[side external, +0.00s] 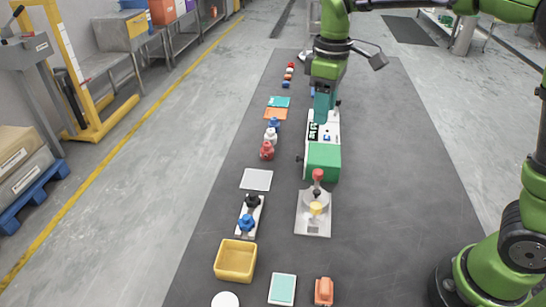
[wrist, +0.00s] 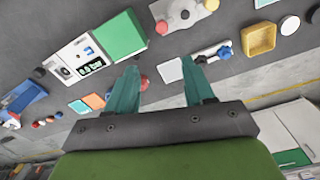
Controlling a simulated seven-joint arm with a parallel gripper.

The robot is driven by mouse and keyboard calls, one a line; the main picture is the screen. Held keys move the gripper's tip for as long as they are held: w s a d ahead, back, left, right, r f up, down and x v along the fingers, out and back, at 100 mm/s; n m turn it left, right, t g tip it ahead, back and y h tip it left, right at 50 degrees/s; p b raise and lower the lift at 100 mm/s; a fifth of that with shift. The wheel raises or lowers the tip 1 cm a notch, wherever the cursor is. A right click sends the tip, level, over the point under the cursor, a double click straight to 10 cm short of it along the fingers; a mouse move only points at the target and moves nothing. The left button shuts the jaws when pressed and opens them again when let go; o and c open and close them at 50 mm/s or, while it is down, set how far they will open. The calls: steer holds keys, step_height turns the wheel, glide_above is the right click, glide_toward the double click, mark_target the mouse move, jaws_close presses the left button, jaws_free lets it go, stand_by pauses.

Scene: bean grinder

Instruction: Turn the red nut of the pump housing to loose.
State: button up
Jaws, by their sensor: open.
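I cannot tell for certain which part is the pump housing. Another red part (side external: 267,150) stands in a row with a white and a blue one; in the wrist view it (wrist: 143,82) is partly hidden by my left finger. My gripper (side external: 322,112) is open and empty above the white-and-green machine; its teal fingers (wrist: 160,63) are spread.
The green-and-white machine (side external: 323,163) stands just behind the fixture plate. A white plate with black and blue knobs (side external: 249,216), a grey-white pad (side external: 256,180) and a yellow bin (side external: 235,261) lie to the left. The table right of the fixture is clear.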

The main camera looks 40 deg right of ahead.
glide_toward(319, 172)
steer(key=shift+n, duration=0.4)
step_height(319, 172, down, 8)
steer(key=shift+w+f, duration=0.2)
jaws_close()
